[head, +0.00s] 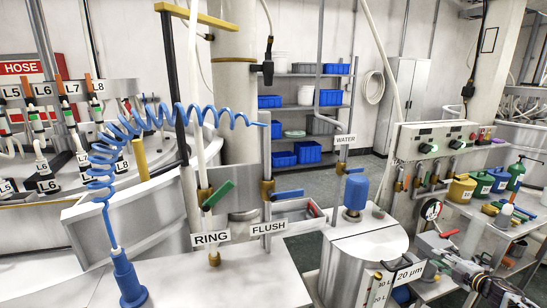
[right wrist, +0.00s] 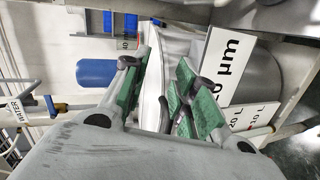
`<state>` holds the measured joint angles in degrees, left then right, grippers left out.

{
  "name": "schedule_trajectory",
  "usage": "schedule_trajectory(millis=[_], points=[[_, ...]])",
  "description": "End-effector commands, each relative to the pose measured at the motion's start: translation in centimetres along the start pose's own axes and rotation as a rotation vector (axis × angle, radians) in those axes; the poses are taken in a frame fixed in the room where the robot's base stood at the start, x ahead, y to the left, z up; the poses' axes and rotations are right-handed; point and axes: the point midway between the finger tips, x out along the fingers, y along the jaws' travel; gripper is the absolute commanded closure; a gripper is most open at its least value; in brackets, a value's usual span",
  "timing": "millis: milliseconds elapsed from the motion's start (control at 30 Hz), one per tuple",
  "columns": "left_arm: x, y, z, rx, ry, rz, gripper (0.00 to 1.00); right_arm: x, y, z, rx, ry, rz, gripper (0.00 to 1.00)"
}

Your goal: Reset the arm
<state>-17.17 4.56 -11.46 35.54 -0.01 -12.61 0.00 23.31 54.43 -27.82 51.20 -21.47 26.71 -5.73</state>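My right gripper (head: 430,246) shows at the lower right of the head view, its arm coming in from the bottom right corner. In the right wrist view, its two green-padded fingers (right wrist: 158,85) stand apart with a gap between them, and I see nothing held. The steel drum (head: 342,262) with a blue cap (head: 356,192) stands left of this gripper. The drum's 20 µm label (head: 409,272) is close to the fingers in the right wrist view (right wrist: 228,68). My left gripper is in neither view.
A bench (head: 462,205) with gauges, valves and bottles stands close at the right.

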Motion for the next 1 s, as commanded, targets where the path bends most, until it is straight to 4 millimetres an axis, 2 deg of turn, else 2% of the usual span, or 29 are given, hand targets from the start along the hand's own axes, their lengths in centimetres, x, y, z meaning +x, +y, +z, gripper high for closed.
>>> schedule_trajectory(millis=[33,100,267,467,767,1000], points=[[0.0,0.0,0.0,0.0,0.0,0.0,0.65,-1.0,-2.0,1.5,0.026,-0.043,-0.021,0.71],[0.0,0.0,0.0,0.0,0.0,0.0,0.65,-2.2,-4.3,3.4,0.057,-0.101,-0.046,0.71],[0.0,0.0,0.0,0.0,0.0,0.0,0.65,-5.7,-9.4,7.5,0.124,-0.234,-0.1,0.71],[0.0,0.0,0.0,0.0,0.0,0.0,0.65,-10.9,-15.4,12.2,0.195,-0.399,-0.168,0.71],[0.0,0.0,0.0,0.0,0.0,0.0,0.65,-20.4,-23.5,18.2,0.28,-0.647,-0.266,0.71],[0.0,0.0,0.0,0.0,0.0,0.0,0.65,-29.4,-28.9,21.9,0.33,-0.847,-0.342,0.71]])
